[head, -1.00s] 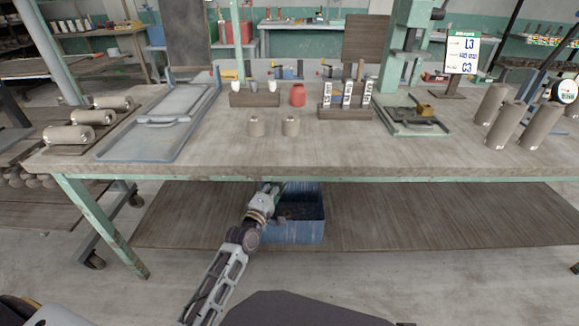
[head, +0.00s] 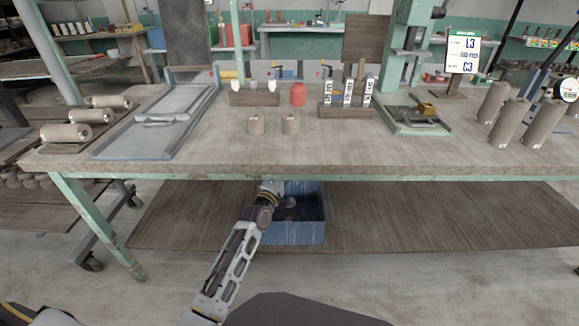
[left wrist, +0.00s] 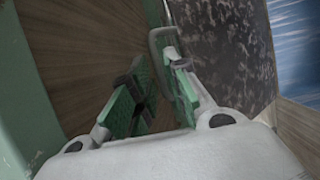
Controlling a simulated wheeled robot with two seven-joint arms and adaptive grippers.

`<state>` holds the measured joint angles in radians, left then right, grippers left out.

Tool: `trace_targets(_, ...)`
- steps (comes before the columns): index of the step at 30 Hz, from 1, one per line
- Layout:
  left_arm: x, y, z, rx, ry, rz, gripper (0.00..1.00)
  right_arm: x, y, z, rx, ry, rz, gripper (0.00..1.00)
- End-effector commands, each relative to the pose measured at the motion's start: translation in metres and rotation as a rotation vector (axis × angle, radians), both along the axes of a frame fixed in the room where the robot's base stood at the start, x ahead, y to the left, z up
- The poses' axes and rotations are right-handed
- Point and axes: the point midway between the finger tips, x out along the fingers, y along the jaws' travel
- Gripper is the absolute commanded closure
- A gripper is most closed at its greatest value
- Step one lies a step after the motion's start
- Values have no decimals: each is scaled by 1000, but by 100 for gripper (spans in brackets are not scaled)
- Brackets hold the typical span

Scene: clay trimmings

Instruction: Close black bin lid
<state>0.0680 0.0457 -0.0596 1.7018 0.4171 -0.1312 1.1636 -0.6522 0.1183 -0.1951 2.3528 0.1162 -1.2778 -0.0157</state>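A blue bin (head: 298,232) stands on the lower shelf under the workbench, and its inside looks dark. I cannot clearly make out the lid in the head view. In the left wrist view a dark speckled panel (left wrist: 228,55) lies right of my fingers, with a blue surface beyond it; I cannot tell if the panel is the black lid. My left arm reaches under the bench edge to the bin's left side. My left gripper (left wrist: 158,78) shows green finger pads a little apart. A grey loop (left wrist: 157,35) is at the right fingertip. My right gripper is out of view.
The workbench (head: 330,160) overhangs the bin, with a green leg (head: 105,228) at the left. The lower shelf (head: 420,215) is clear right of the bin. Clay cylinders, a grey tray (head: 130,145) and a green press stand on the bench top.

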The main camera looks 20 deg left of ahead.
Motion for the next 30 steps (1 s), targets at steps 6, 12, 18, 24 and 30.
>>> trace_targets(6, 17, -2, 1, 0, -2, 0, 83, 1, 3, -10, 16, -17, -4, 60)
trace_targets(12, 27, -3, 2, 0, -1, 0, 83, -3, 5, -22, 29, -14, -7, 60)
trace_targets(18, 31, -4, 3, 0, -1, 0, 83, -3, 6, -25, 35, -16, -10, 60)
trace_targets(24, 31, -4, 3, 0, -1, 0, 83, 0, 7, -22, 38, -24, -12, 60)
trace_targets(30, 31, -4, 3, 0, -1, 0, 100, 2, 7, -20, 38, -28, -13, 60)
